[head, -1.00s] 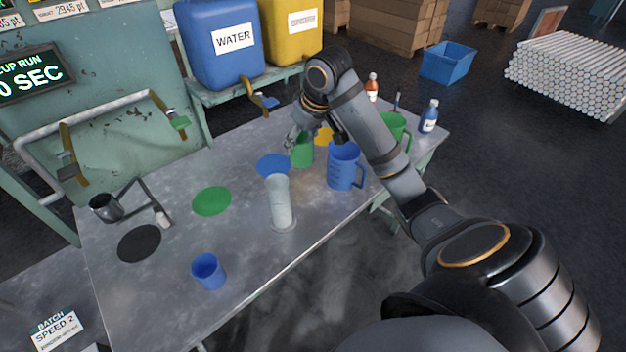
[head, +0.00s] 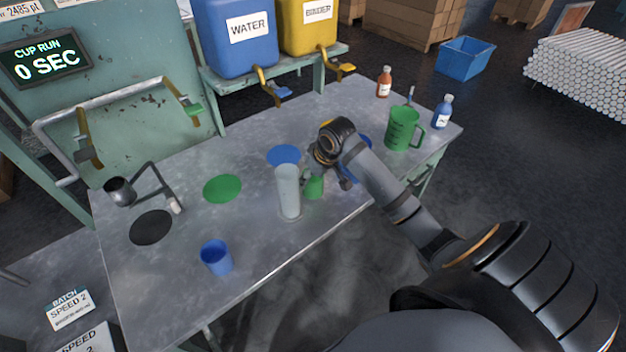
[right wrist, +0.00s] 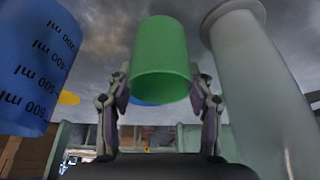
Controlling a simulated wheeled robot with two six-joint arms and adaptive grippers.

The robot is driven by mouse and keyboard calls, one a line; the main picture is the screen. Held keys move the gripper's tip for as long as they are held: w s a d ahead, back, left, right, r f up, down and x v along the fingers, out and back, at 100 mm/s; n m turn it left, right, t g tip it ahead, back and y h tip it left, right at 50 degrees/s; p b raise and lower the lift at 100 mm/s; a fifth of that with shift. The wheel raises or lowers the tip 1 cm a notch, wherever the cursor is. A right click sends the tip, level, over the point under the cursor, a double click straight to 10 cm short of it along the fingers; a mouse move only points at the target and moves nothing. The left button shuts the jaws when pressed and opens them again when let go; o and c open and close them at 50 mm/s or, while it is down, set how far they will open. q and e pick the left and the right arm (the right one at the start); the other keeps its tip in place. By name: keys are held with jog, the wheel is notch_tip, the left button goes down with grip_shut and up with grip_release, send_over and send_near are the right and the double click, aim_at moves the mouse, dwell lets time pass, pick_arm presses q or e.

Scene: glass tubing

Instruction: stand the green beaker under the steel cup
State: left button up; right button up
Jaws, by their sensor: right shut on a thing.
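The green beaker (head: 313,187) is in my right gripper (head: 308,178), just right of the clear glass cylinder (head: 289,192) in the head view. The right wrist view shows the green beaker (right wrist: 160,60) upside down between the two fingers of my right gripper (right wrist: 162,88). I cannot tell exactly how high it is above the table. The steel cup (head: 119,191) is on a bent stand arm at the left of the table, near a black disc (head: 151,227) on the tabletop. My left gripper is not in view.
A blue cup (head: 216,257) stands near the front edge. Flat green (head: 222,188) and blue (head: 284,155) discs lie on the table (head: 250,223). A blue jug (right wrist: 38,65) is close beside my right gripper, mostly hidden by my arm in the head view. A green jug (head: 403,129) stands farther right.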

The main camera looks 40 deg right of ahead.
jog(key=shift+f, duration=0.75)
jog(key=o, duration=0.9)
